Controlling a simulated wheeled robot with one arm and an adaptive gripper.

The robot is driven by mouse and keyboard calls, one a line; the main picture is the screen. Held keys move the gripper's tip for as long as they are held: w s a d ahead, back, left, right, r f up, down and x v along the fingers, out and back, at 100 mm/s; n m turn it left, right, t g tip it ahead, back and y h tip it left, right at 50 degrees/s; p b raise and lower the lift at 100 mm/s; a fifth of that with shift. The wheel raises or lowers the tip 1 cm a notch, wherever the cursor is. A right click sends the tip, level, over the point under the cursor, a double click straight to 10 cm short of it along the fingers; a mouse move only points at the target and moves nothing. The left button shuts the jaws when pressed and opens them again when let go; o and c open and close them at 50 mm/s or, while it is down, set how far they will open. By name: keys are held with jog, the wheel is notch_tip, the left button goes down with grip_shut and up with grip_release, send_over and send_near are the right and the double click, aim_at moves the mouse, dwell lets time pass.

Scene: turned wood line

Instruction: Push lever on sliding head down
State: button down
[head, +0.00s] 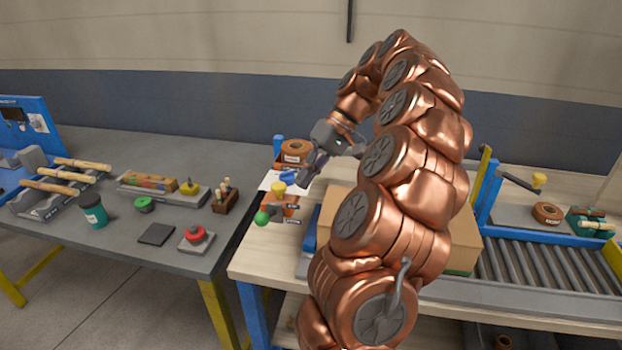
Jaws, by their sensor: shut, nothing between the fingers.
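My gripper (303,177) is shut, with its fingers pointing down and left over the near left end of the wooden bench. Just below and beside it is a small orange device (284,202) with a yellow knob (278,188) on top and a green ball (262,218) at its lower left. A blue piece (289,176) shows right at the fingertips; I cannot tell whether they touch it. The sliding head and its lever are not clearly made out here. A dark lever with a yellow knob (539,180) stands on a blue frame at the right.
My arm hides much of a cardboard box (462,246) on the bench. A roller conveyor (545,264) runs at the right. The grey table (130,250) at left holds turned wood pieces, a green jar and buttons.

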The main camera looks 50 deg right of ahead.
aim_at(267, 215)
jog(key=w+a+f+p, duration=0.1)
jog(key=a+f+p, duration=0.1)
jog(key=a+f, duration=0.2)
jog(key=shift+w+a+f, duration=0.3)
jog(key=shift+w+a, duration=0.1)
jog(key=shift+a, duration=0.95)
jog(key=shift+f+b, duration=0.1)
jog(key=shift+b, duration=0.2)
jog(key=shift+s+a+f+h+b, duration=0.1)
jog(key=shift+s+a+h+b, duration=0.15)
jog(key=shift+b, duration=0.2)
